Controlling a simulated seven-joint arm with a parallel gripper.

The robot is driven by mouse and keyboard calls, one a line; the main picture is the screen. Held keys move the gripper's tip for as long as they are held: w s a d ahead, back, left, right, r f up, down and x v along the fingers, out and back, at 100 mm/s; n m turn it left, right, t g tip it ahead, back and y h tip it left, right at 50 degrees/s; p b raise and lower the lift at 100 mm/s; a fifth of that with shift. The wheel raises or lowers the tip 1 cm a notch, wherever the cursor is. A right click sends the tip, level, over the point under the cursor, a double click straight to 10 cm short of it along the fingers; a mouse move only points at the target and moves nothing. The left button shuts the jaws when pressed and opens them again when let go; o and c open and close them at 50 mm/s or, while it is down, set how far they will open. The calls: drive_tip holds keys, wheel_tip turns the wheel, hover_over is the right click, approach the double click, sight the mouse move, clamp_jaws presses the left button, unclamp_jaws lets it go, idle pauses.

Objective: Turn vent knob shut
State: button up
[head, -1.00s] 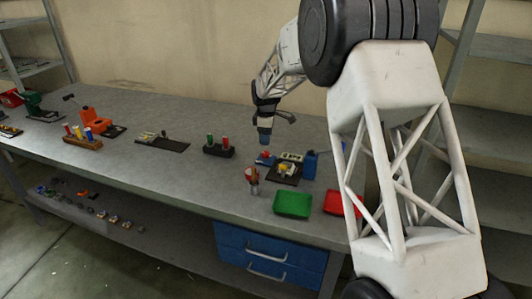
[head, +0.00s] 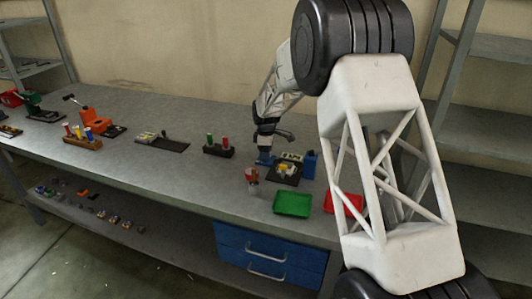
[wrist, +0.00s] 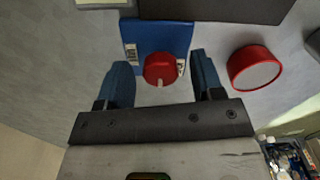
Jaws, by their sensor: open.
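The vent knob (wrist: 160,68) is red and round with a pale mark at its near edge. It sits on a small blue base (wrist: 150,40) with pale printed labels at its sides. In the wrist view my gripper (wrist: 162,62) is open, with one blue finger on each side of the knob. A gap shows between each finger and the knob. In the head view my gripper (head: 264,157) is low over the bench, and it hides most of the knob and its base.
A clear container with red on top (head: 252,176) stands close by; a red round object (wrist: 254,68) lies right of the fingers in the wrist view. A dark plate with parts (head: 285,174), a blue can (head: 310,165) and a green tray (head: 293,204) are near.

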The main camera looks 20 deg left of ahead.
drive_tip(key=c, duration=0.9)
